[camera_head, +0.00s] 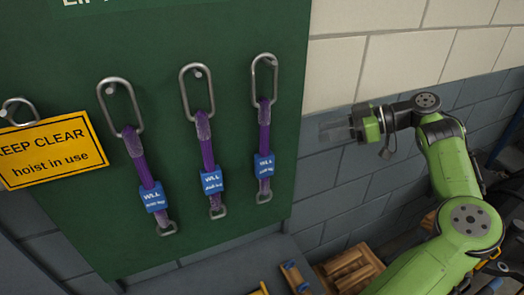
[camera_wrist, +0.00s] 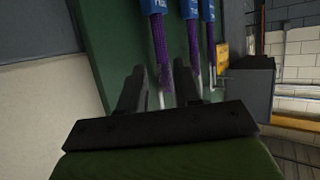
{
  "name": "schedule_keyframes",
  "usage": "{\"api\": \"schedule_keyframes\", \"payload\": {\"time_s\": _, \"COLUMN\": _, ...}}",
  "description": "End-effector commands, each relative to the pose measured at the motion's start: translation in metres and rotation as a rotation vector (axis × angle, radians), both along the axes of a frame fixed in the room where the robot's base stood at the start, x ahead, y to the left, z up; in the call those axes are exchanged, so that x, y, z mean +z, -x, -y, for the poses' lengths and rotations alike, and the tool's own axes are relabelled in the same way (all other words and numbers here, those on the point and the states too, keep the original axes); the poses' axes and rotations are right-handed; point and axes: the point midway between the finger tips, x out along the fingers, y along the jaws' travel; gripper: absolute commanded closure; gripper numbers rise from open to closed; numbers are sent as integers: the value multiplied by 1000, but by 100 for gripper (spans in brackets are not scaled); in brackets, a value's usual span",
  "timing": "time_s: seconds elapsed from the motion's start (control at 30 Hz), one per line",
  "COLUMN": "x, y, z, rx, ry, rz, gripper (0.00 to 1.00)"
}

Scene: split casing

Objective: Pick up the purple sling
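Three purple slings hang in a row on a green board (camera_head: 60,215), each from a steel ring on a peg and each with a blue WLL tag. They are the left sling (camera_head: 136,155), the middle sling (camera_head: 207,152) and the right sling (camera_head: 264,138). My gripper (camera_head: 328,130) is open and empty, to the right of the right sling and apart from it, with its fingers pointing left. In the wrist view the two fingers (camera_wrist: 159,78) stand apart, and the nearest sling (camera_wrist: 161,42) shows beyond them.
A yellow "KEEP CLEAR hoist in use" sign (camera_head: 52,150) hangs left of the slings. A brick wall (camera_head: 340,195) lies right of the board. Space before the slings looks clear.

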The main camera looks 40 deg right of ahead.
Motion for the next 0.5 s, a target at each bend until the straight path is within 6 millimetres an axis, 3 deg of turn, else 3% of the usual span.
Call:
{"api": "schedule_keyframes", "payload": {"time_s": 0.3, "x": -31, "y": -58, "z": -46, "rx": 7, "ry": -1, "rz": -7, "gripper": 67}}
{"api": "schedule_keyframes", "payload": {"time_s": 0.5, "x": -40, "y": -77, "z": -60, "rx": 6, "ry": -1, "rz": -8, "gripper": 67}}
